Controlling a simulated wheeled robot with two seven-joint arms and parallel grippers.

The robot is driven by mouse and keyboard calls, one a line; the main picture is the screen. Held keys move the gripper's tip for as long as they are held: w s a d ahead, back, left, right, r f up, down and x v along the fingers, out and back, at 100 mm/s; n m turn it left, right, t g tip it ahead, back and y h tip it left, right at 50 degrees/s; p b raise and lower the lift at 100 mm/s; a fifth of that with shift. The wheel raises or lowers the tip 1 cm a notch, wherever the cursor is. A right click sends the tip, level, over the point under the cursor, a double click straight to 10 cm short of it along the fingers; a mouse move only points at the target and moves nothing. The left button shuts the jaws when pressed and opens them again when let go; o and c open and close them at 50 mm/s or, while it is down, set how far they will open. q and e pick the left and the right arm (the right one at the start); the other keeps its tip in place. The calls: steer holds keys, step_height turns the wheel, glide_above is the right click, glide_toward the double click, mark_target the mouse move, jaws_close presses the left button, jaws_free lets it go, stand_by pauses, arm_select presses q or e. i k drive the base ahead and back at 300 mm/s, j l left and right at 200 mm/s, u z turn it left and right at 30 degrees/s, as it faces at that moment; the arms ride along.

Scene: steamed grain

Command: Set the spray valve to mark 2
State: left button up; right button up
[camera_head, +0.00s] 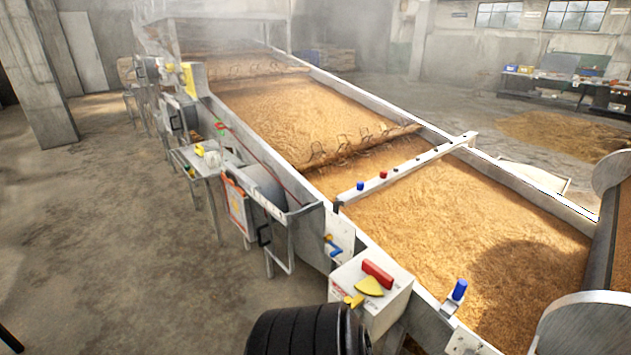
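I cannot tell for certain which fitting is the spray valve. A blue lever (334,252) sits on a pale upright plate (342,232) on the near side of the trough, with a small yellow piece above it. A pale box (386,303) below and to the right carries a red handle (377,273) and a yellow fan-shaped piece (369,286). A blue knob (459,290) stands on the trough's near rim further right. No numbered marks are readable. Neither of my grippers is in view.
A long metal trough (415,122) full of grain runs away to the upper left. A crossbar (405,168) with small red and blue knobs spans it. The concrete floor (110,240) on the left is clear.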

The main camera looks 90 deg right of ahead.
mark_target(329, 239)
steer(key=z, duration=2.85)
steer(key=i+j, duration=0.1)
steer(key=j, duration=0.35)
steer(key=i+j+z, duration=0.15)
steer(key=j, duration=0.3)
steer(key=i+j, duration=0.1)
steer(key=j, duration=0.35)
steer(key=i+j+z, duration=0.1)
steer(key=j, duration=0.35)
